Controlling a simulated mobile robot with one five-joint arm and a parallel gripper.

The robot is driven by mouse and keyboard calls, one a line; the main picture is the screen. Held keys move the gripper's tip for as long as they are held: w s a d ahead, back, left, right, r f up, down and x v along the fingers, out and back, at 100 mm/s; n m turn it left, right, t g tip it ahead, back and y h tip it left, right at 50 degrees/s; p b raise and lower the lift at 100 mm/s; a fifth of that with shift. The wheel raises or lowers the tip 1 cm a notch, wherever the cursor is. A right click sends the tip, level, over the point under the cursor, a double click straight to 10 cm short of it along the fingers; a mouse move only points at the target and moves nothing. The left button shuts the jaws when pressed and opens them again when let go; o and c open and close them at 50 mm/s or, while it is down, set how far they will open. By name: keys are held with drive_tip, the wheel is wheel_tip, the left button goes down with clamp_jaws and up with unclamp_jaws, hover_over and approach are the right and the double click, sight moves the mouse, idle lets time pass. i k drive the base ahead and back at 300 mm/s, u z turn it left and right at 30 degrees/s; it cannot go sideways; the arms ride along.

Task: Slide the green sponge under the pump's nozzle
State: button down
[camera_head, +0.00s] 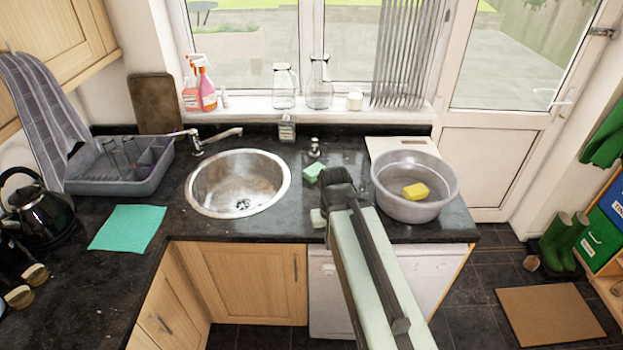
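The green sponge (312,172) lies on the dark granite counter, right of the round sink. A small metallic pump (314,148) stands just behind it, near the back of the counter. The sponge appears slightly in front of the pump; I cannot tell exactly where the nozzle ends. My gripper (332,190) reaches in from the lower right, close to the sponge's right side. Whether they touch is unclear. The dark gripper body hides its fingers and some counter. A small pale block (318,218) shows at the gripper's left; I cannot tell what it is.
The sink (238,183) with its tap (215,138) lies left. A grey basin (415,187) holding a yellow sponge (416,191) stands right, before a pale board (402,146). A soap bottle (287,129) stands behind. A teal cloth (127,227) and grey dish rack (122,165) are farther left.

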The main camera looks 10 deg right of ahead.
sight(310, 174)
drive_tip(key=z, duration=0.1)
drive_tip(key=i, duration=1)
drive_tip(key=u, duration=0.1)
